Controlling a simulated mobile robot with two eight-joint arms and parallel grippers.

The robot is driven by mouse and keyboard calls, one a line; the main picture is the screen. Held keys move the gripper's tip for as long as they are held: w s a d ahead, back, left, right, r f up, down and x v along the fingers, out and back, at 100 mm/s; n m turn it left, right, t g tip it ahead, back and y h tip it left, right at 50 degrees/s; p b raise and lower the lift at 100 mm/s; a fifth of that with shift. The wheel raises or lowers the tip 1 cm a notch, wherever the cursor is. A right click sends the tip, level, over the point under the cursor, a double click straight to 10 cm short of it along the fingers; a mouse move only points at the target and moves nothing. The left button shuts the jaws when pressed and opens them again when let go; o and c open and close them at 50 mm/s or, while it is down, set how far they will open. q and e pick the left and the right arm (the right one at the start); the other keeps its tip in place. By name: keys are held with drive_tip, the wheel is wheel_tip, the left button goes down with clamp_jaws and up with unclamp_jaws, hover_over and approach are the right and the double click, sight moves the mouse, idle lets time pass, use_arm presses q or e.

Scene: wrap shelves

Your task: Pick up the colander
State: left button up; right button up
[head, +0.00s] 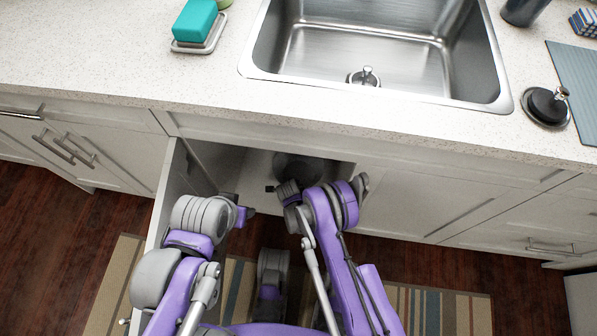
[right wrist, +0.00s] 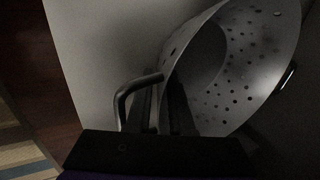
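The colander (right wrist: 240,75) is a grey metal bowl with many small holes, tilted on its side in the right wrist view. Its bent wire handle (right wrist: 122,100) points left. In the head view the colander (head: 298,166) is a dark round shape inside the open cabinet under the sink. My right gripper (head: 287,190) reaches into the cabinet. Its dark fingers (right wrist: 160,105) are apart at the colander's near rim, beside the handle. Dim light hides whether they touch it. My left gripper (head: 246,214) is outside the cabinet by the open door; its fingers are too small to read.
The open cabinet door (head: 165,195) stands left of my left arm. The counter edge (head: 300,118) and sink (head: 375,50) overhang the opening. A closed cabinet front (head: 430,200) bounds it on the right. A striped rug (head: 120,280) lies on the wood floor.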

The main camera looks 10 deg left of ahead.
clamp_jaws()
idle(1.3)
